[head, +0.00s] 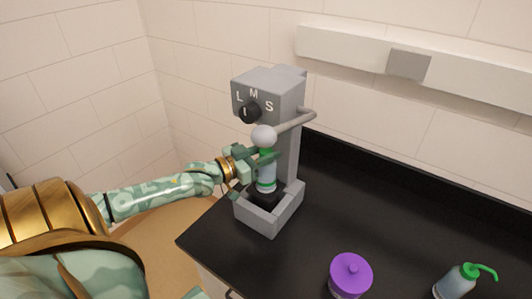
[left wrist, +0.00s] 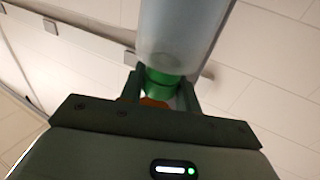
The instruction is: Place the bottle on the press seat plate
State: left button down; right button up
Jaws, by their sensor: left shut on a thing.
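The grey press (head: 268,95) stands on the black counter, with an L-M-S dial on its front and a side lever ending in a pale ball. Its dark seat plate (head: 258,198) lies inside the grey walled base, partly hidden. My left gripper (head: 262,161) reaches in from the left and is shut on the bottle (head: 266,184), a pale one with a green band. The bottle looks roughly upright above the seat plate; I cannot tell whether it touches. The left wrist view shows the bottle (left wrist: 182,30) with its green band between the fingers (left wrist: 162,90). My right gripper is not in view.
A purple lidded container (head: 351,274) stands at the counter's front. A clear bottle with a green spout (head: 460,279) is at the lower right. The black counter (head: 385,215) is clear between them and the press. A white rail (head: 450,65) runs along the wall.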

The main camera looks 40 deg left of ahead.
pick_arm(q)
jog(key=c, duration=1)
grip_release()
jog(key=p+v, duration=0.1)
jog(key=v, duration=1.1)
jog(key=shift+r+p, duration=0.1)
jog(key=shift+p, duration=0.3)
